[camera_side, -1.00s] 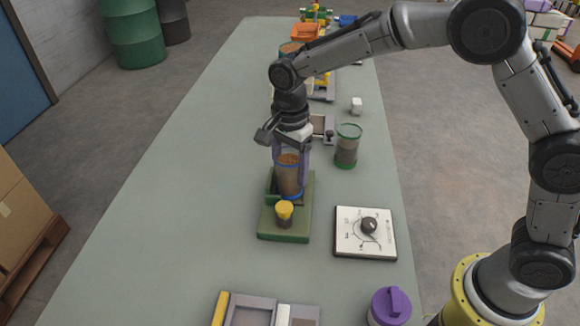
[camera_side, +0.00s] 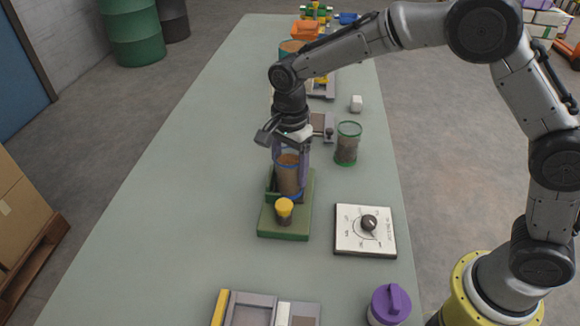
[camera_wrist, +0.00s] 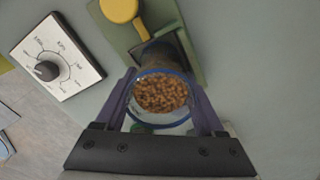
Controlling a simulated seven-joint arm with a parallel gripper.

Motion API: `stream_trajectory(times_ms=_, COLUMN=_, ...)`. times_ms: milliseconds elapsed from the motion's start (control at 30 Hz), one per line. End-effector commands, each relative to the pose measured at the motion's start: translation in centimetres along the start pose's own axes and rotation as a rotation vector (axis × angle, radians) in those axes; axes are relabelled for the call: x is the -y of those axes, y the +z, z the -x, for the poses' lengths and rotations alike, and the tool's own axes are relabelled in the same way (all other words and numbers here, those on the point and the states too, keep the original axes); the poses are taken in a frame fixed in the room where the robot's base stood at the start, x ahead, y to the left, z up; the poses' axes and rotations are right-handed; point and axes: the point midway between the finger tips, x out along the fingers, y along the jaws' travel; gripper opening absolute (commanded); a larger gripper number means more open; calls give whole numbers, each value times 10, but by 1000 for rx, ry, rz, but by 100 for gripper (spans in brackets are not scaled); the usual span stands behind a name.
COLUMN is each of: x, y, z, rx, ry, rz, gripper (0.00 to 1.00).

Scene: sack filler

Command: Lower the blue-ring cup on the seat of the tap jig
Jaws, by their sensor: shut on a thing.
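The blue-ring cup (camera_side: 289,175) is clear and filled with brown granules. My gripper (camera_side: 290,155) is shut on it from above, one finger on each side. In the wrist view the cup's blue rim and its granules (camera_wrist: 160,93) show between my purple fingers. The green tap jig (camera_side: 286,226) lies under and around the cup, with a yellow-topped knob (camera_side: 284,207) in front. The cup looks upright at the jig's seat. The seat itself is hidden beneath the cup, so I cannot tell if its base touches.
A green-ringed cup (camera_side: 347,143) stands to the right, behind a white dial panel (camera_side: 365,231). A purple-lidded container (camera_side: 390,305) and a grey tray (camera_side: 251,312) are at the front. The table's left side is clear.

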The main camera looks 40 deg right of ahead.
Motion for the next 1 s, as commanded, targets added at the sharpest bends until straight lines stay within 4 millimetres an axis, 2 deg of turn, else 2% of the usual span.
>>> stream_trajectory(times_ms=133, x=0, y=0, z=0, rx=0, ry=-1, rz=0, gripper=15)
stream_trajectory(times_ms=167, x=0, y=0, z=0, rx=0, ry=-1, rz=0, gripper=74)
stream_trajectory(times_ms=300, x=1, y=0, z=0, rx=0, ry=-2, rz=0, gripper=100)
stream_trajectory(times_ms=500, x=2, y=0, z=0, rx=1, ry=-6, rz=0, gripper=100)
stream_trajectory(times_ms=533, x=2, y=0, z=0, rx=1, ry=-6, rz=0, gripper=86)
stream_trajectory(times_ms=600, x=2, y=0, z=0, rx=1, ry=-7, rz=0, gripper=99)
stream_trajectory(times_ms=633, x=2, y=0, z=0, rx=1, ry=-7, rz=0, gripper=100)
stream_trajectory(times_ms=867, x=3, y=0, z=2, rx=1, ry=-9, rz=0, gripper=100)
stream_trajectory(times_ms=1000, x=4, y=0, z=10, rx=1, ry=-14, rz=0, gripper=100)
